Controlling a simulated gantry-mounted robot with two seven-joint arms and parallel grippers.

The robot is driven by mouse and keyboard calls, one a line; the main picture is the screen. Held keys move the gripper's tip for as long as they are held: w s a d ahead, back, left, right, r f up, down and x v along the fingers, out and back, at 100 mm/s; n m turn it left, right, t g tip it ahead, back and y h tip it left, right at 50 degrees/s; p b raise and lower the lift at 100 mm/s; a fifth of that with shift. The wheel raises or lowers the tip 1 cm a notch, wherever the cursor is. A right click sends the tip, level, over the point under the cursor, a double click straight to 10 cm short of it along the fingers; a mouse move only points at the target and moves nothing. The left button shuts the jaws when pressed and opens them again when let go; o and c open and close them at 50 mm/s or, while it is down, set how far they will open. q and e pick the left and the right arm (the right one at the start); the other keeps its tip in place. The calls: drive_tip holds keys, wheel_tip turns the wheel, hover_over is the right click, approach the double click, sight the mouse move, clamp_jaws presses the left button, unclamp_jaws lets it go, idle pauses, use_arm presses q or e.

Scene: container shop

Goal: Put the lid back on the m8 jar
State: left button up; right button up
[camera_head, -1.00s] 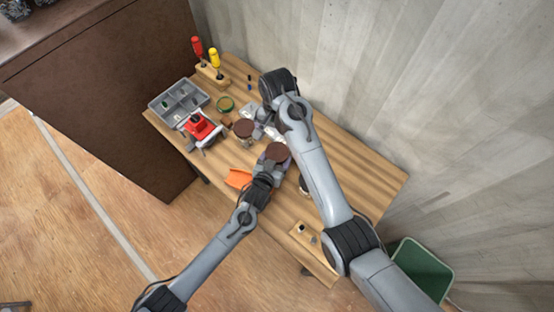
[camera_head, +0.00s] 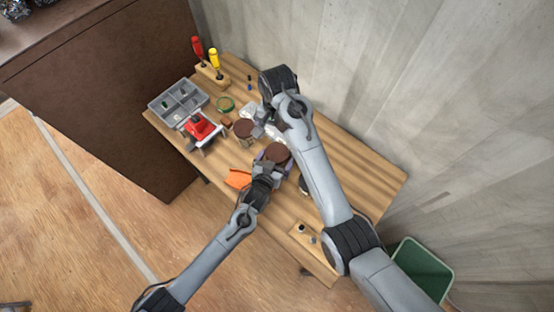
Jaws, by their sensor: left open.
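Two round brown lids or lidded jars show on the workbench: one brown top (camera_head: 243,128) left of my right gripper, and another brown top (camera_head: 277,151) at my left gripper. No label is readable, so I cannot tell which is the m8 jar. My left gripper (camera_head: 272,161) is open, with its fingers at the sides of the second brown top; I cannot tell whether they touch it. My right gripper (camera_head: 264,131) is above the bench between the two brown tops, partly hidden by its own arm; its jaws are unclear. A dark round thing (camera_head: 303,186) is half hidden behind my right arm.
An orange piece (camera_head: 237,178) lies near the front edge. The bench's right part (camera_head: 365,170) is clear. A green bin (camera_head: 422,270) stands right.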

use_arm(q)
drive_tip(key=v, duration=1)
drive_tip(key=shift+s, duration=0.15)
use_arm(e)
drive_tip(key=shift+r, duration=0.15)
use_arm(q)
drive_tip(key=shift+r, duration=0.1)
use_arm(e)
drive_tip(key=shift+s, duration=0.1)
